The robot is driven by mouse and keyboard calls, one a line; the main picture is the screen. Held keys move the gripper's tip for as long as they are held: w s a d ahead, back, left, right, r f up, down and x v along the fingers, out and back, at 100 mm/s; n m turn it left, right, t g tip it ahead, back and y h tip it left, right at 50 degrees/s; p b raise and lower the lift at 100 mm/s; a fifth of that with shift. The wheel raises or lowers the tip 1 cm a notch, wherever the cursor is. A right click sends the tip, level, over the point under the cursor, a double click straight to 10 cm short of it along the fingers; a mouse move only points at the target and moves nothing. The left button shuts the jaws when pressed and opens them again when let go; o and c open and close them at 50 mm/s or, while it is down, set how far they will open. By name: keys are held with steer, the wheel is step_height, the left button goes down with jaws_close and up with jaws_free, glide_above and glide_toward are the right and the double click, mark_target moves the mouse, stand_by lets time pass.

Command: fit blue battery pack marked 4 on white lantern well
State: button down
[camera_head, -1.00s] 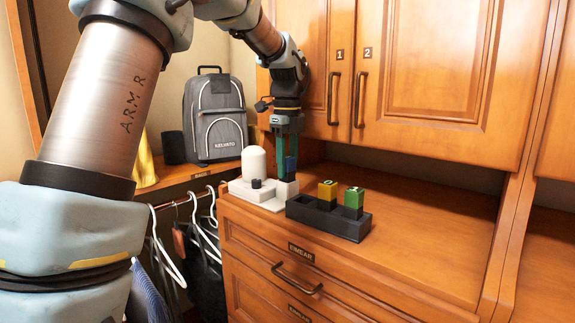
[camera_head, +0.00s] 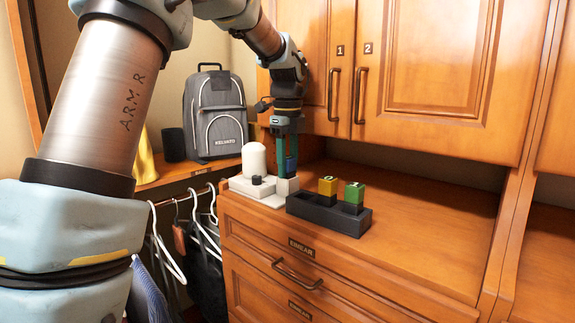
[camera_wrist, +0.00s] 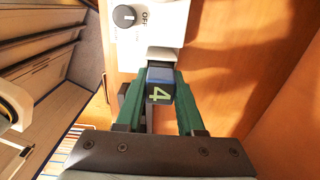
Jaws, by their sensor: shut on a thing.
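The blue battery pack marked 4 (camera_wrist: 160,80) is between the green fingers of my gripper (camera_wrist: 160,98), which is shut on it. In the head view the blue pack (camera_head: 290,165) sits directly above the square well (camera_head: 288,186) at the right end of the white lantern (camera_head: 255,186). The pack's lower end is at the well; I cannot tell how deep it is. My gripper (camera_head: 286,160) points straight down there.
A black tray (camera_head: 318,215) to the right of the lantern holds a yellow pack (camera_head: 327,187) and a green pack (camera_head: 354,194). The drawer top right of the tray is clear. Cabinet doors (camera_head: 430,70) stand behind, and a grey backpack (camera_head: 215,115) is at the left.

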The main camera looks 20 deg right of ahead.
steer(key=shift+s+a+f, duration=0.1)
steer(key=shift+f, duration=0.5)
steer(key=shift+c, duration=2.2)
jaws_free()
step_height(320, 180, up, 12)
steer(key=shift+b, duration=0.6)
steer(key=shift+d, duration=0.2)
